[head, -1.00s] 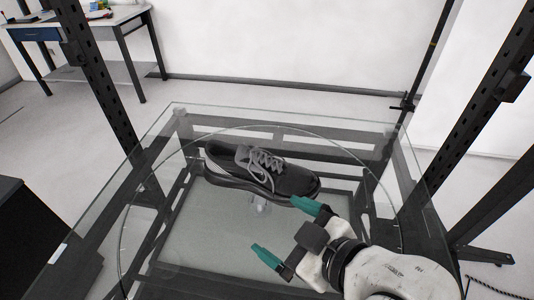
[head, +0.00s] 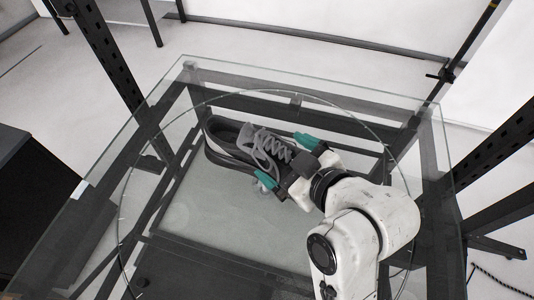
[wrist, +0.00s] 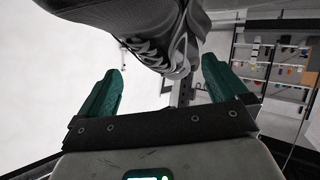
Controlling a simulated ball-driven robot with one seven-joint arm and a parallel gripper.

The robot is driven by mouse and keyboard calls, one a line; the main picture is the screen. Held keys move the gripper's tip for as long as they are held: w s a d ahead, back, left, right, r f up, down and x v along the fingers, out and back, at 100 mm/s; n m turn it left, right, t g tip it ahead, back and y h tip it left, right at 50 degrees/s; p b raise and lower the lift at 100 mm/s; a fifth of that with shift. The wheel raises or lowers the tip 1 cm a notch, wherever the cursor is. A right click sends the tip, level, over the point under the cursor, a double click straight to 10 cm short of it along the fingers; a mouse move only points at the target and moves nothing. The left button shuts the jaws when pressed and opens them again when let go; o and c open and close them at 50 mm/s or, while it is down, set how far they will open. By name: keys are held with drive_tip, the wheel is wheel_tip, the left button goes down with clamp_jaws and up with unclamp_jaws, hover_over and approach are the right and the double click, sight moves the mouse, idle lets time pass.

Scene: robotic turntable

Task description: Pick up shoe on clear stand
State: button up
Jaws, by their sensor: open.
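A black and grey shoe with grey laces (head: 258,146) rests above the round clear turntable, its toe toward my gripper. The clear stand under it is hidden in the head view now. My gripper (head: 286,161) is open, with its teal fingers on either side of the shoe's front part. In the wrist view the shoe (wrist: 150,28) hangs at the top of the picture, and its laces lie ahead of the gap between the fingertips (wrist: 160,75). I cannot tell whether either finger touches it.
The clear glass tabletop (head: 130,180) sits on a dark metal frame. Dark perforated posts (head: 105,60) rise at its left and right. A dark cabinet (head: 35,190) stands at the left. In the wrist view, shelves with small items (wrist: 275,60) show at the right.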

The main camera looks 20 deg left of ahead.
sight(272, 147)
drive_tip(key=shift+p+x, duration=0.7)
drive_tip(key=shift+x, duration=1.9)
drive_tip(key=shift+d+f, duration=0.1)
drive_tip(key=shift+d, duration=0.05)
drive_tip(key=shift+c, duration=0.4)
drive_tip(key=c, duration=1.5)
drive_tip(key=shift+c, duration=0.2)
drive_tip(key=shift+w+r+b, duration=0.1)
drive_tip(key=shift+r+b, duration=0.2)
drive_tip(key=shift+r, duration=0.35)
drive_tip(key=s+a+r+p, duration=0.1)
drive_tip(key=s+r+p, duration=0.1)
drive_tip(key=s+r, duration=1)
drive_tip(key=shift+s, duration=1)
